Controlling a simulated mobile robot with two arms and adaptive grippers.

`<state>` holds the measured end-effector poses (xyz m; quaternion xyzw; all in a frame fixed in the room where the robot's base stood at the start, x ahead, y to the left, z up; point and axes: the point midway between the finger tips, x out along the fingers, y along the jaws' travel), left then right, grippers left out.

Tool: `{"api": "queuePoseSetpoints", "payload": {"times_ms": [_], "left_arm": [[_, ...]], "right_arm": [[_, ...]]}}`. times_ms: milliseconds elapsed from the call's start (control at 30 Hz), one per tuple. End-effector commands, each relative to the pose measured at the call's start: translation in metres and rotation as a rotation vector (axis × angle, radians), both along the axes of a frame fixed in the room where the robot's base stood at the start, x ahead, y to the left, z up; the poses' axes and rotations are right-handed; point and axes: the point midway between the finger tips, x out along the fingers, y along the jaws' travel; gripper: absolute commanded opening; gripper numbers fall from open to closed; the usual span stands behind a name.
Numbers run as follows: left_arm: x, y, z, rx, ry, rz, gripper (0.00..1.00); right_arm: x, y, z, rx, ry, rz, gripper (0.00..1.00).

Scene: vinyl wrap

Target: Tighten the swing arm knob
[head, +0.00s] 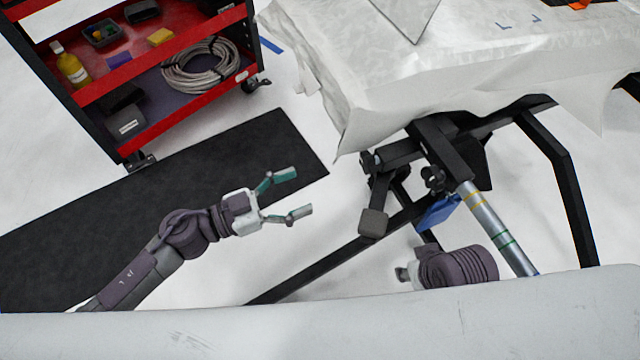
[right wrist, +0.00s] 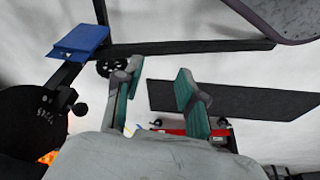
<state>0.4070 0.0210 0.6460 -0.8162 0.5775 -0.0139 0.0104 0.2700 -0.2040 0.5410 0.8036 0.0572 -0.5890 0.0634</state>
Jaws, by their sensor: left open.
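In the head view, a small black knob (head: 433,179) sits on the black stand bracket at the top of a silver tube (head: 490,222) with yellow and green bands. I cannot tell for certain that it is the swing arm knob. My left gripper (head: 292,191) is open and empty, left of the stand and well apart from it. My right gripper (right wrist: 160,72) shows in the right wrist view with its fingers spread and nothing between them. A small black knob (right wrist: 80,109) is left of its fingers there, apart from them. In the head view the right fingers are hidden.
A cloth-covered panel (head: 430,75) overhangs the stand. Black stand legs (head: 565,165) reach across the floor, and a blue piece (head: 437,213) hangs near the tube. A red tool cart (head: 160,125) and black mat (head: 170,195) are at left.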

Motion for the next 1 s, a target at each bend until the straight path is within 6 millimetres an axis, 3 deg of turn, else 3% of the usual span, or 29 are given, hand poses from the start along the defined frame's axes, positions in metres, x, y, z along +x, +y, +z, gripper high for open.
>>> {"api": "queuePoseSetpoints", "payload": {"times_ms": [100, 267, 700, 1000], "left_arm": [[0.004, -0.006, 0.000, -0.002, 0.027, -0.010, 0.74], [0.009, -0.020, 0.001, -0.004, 0.033, -0.011, 0.74], [0.038, -0.104, 0.000, -0.006, 0.032, -0.011, 0.74], [0.048, -0.134, 0.000, -0.003, 0.033, -0.010, 0.74]], "right_arm": [[-0.005, -0.001, 0.012, 0.000, -0.007, -0.001, 0.40], [-0.005, -0.001, 0.014, -0.001, -0.006, -0.001, 0.40], [-0.005, -0.001, 0.005, 0.000, -0.007, -0.001, 0.40], [-0.005, -0.001, 0.001, -0.001, -0.006, 0.000, 0.40]]}}
